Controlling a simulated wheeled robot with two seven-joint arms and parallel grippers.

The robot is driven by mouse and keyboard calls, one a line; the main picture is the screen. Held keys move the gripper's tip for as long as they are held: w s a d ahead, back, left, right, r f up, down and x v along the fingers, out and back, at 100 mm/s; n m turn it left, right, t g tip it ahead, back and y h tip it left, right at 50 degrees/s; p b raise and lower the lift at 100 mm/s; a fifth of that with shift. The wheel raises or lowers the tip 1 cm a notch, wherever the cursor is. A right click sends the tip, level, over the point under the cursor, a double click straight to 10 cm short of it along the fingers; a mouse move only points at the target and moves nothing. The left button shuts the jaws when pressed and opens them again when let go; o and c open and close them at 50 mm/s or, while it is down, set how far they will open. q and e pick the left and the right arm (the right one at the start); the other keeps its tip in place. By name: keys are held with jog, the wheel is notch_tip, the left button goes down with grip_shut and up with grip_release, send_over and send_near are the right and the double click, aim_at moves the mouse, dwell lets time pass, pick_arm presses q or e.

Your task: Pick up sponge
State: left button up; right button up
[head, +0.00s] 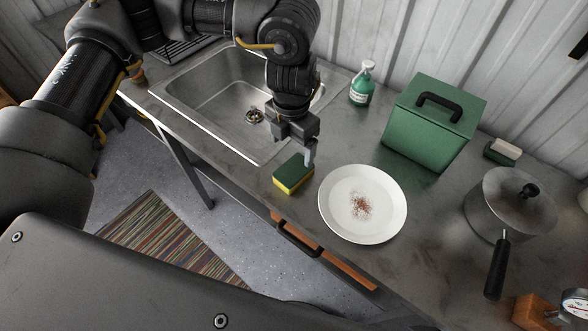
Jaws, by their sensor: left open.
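The sponge (292,176), green on top with yellow sides, lies on the metal counter between the sink and a white plate. My left gripper (309,160) points down just above and beside the sponge's upper right end. One finger shows clearly; the other is mostly hidden behind the gripper body. The gripper is open and nothing shows between its fingers. I cannot tell whether the finger touches the sponge. My right gripper is not in view.
The white plate (379,222) with brown crumbs is right of the sponge. The sink (190,85) is at the left. A soap bottle (362,88), green box (425,135) and lidded pot (508,205) stand farther back and right. The counter's front edge is close to the sponge.

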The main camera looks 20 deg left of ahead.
pick_arm(q)
jog(key=p, duration=0.1)
send_over(294, 169)
jog(key=f, duration=0.4)
jog(key=shift+s+f, duration=0.2)
jog(key=shift+f, duration=0.85)
jog(key=f+p, duration=0.2)
jog(key=f, duration=0.2)
jog(key=shift+w+f, duration=0.15)
jog(key=shift+w, duration=0.05)
jog(key=shift+f, duration=0.2)
jog(key=c, duration=1.1)
jog(key=shift+o, duration=0.2)
